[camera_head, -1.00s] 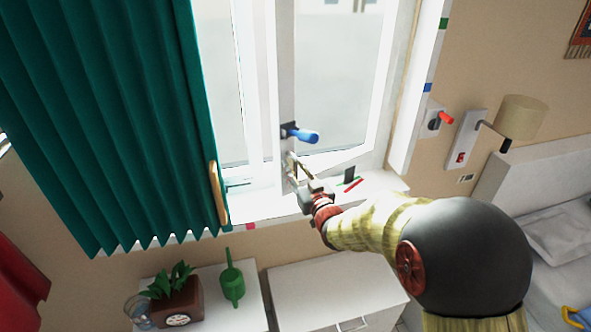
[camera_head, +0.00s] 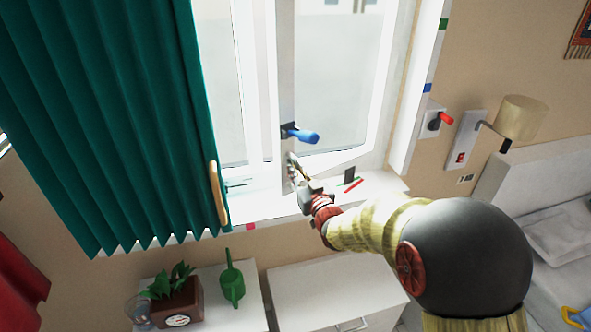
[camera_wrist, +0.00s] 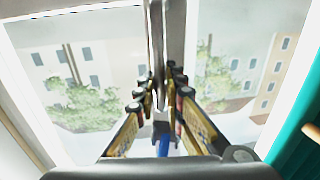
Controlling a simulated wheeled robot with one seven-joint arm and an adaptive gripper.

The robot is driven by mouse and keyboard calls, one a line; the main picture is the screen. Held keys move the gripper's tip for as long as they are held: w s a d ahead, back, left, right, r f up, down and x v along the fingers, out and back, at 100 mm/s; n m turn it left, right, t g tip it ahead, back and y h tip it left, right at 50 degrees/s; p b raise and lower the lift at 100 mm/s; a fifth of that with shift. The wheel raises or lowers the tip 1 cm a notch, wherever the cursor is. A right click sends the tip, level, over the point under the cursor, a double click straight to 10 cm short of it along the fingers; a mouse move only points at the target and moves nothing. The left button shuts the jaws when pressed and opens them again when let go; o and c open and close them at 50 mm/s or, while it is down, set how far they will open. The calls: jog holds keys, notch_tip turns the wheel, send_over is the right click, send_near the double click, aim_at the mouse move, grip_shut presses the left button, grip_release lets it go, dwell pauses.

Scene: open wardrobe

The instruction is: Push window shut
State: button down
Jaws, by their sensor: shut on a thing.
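The window (camera_head: 287,80) has a white frame and a sash with a blue handle (camera_head: 302,135) on its upright edge. The lower rail of the right sash slants to the sill, so the sash looks ajar. My gripper (camera_head: 295,168) is just below the blue handle, at the lower part of the sash edge. In the wrist view, my gripper's fingers (camera_wrist: 160,100) stand on both sides of the grey-white sash edge (camera_wrist: 168,40), shut on it. The blue handle (camera_wrist: 163,140) shows low between the fingers. The exact contact is hard to see.
A green curtain (camera_head: 110,120) hangs left of the window. A dark block and red and green sticks (camera_head: 352,183) lie on the sill (camera_head: 385,186). Below stand a plant pot (camera_head: 178,305) and a green watering can (camera_head: 232,285). A wall lamp (camera_head: 522,118) and a bed are at right.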

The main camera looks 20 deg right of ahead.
jog(key=w+a+b, duration=0.3)
jog(key=w, duration=0.6)
jog(key=shift+w+a+b, duration=0.15)
jog(key=shift+w+b, duration=0.25)
jog(key=c, duration=2)
grip_release()
jog(key=shift+o, duration=0.5)
jog(key=shift+s, duration=0.15)
jog(key=s, duration=0.4)
jog(key=s+d, duration=0.1)
jog(key=s, duration=0.6)
jog(key=shift+s+d, duration=0.25)
jog(key=shift+s, duration=0.1)
